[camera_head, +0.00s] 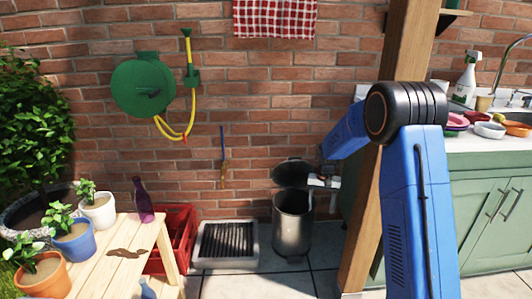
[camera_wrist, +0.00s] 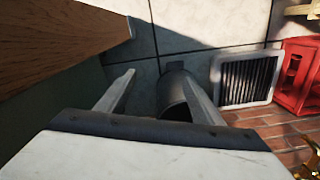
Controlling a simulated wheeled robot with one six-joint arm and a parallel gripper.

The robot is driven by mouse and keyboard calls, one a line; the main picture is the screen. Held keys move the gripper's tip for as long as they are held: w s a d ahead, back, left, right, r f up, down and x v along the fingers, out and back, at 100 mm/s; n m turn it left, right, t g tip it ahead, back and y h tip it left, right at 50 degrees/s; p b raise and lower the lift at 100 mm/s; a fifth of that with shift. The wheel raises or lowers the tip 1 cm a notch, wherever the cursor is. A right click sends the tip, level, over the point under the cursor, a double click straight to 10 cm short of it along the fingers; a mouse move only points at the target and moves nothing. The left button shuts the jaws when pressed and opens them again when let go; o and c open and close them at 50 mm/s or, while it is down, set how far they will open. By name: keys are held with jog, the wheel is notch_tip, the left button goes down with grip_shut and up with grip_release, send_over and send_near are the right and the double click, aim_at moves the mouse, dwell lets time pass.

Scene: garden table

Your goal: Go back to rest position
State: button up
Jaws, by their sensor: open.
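My blue arm reaches across the right side of the head view, with its black elbow in front of the wooden post. My gripper (camera_head: 322,181) is small and partly in shade there, above the grey metal bin (camera_head: 293,225). In the wrist view my gripper (camera_wrist: 160,90) has its two fingers spread apart with nothing between them. The bin (camera_wrist: 173,92) shows beyond and between the fingers, partly hidden by the right one. The bin's dark lid (camera_head: 293,172) stands raised at its back in the head view. What is inside the bin cannot be seen.
The wooden post (camera_head: 408,45) stands close to my arm; the green cabinet (camera_head: 490,225) with the sink is right of it. A floor grate (camera_head: 226,243) and red crate (camera_head: 181,222) lie left of the bin. A wooden table (camera_head: 95,265) holds potted plants and a purple bottle (camera_head: 143,203).

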jog(key=s+r+n+t, duration=0.2)
jog(key=s+r, duration=1.9)
jog(key=s, duration=0.2)
jog(key=s+r+n+t, duration=0.1)
jog(key=s+t, duration=0.1)
jog(key=s, duration=2.4)
jog(key=shift+s+d+r+t, duration=0.25)
jog(key=shift+s+r+t, duration=0.05)
jog(key=shift+r+t, duration=0.1)
jog(key=shift+c, duration=0.6)
